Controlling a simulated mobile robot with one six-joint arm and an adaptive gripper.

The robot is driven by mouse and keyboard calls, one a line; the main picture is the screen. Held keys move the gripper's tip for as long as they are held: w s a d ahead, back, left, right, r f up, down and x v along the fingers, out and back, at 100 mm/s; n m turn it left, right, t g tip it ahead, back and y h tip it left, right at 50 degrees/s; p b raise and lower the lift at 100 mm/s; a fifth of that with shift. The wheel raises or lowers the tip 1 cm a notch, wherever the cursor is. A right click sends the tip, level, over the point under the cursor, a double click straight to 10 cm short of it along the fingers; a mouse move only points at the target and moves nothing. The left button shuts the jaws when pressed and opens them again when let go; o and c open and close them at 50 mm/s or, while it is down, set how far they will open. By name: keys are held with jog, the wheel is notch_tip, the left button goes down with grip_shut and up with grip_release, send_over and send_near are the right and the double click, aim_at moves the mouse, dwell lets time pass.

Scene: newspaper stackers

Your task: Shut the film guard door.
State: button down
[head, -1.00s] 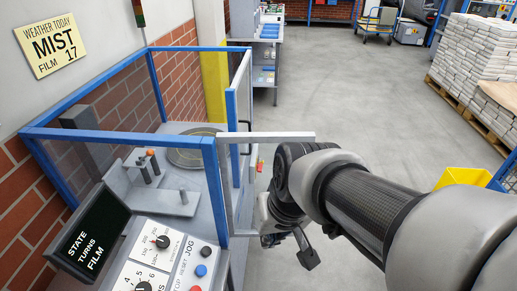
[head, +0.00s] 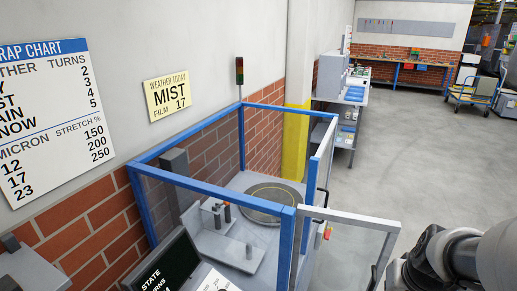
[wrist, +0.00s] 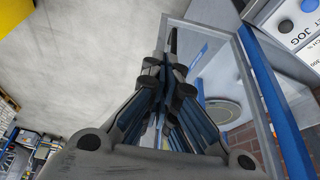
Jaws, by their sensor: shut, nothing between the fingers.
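The film guard door is a clear panel in a light grey frame (head: 350,216). It stands swung open, sticking out to the right from the blue-framed guard (head: 225,187). In the wrist view the door's grey frame (wrist: 203,30) runs behind and right of my gripper (wrist: 165,85). My gripper is shut and empty, close to the door; I cannot tell whether it touches. In the head view my arm is at the lower right and the fingers are not visible. A black handle (head: 323,197) shows near the guard's opening; I cannot tell which panel carries it.
Inside the guard is a round turntable (head: 272,201). A control panel with a black screen (head: 165,268) stands at the guard's near side. A yellow post (head: 293,140) and a grey shelf bench (head: 342,105) stand beyond. The grey floor (head: 420,160) to the right is clear.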

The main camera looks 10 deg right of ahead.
jog(key=w+d+f+b, duration=0.1)
jog(key=w+d+f, duration=0.1)
jog(key=w+f, duration=0.3)
jog(key=shift+w+d+f+b, duration=0.2)
jog(key=shift+w+d+b, duration=0.1)
jog(key=shift+w, duration=0.05)
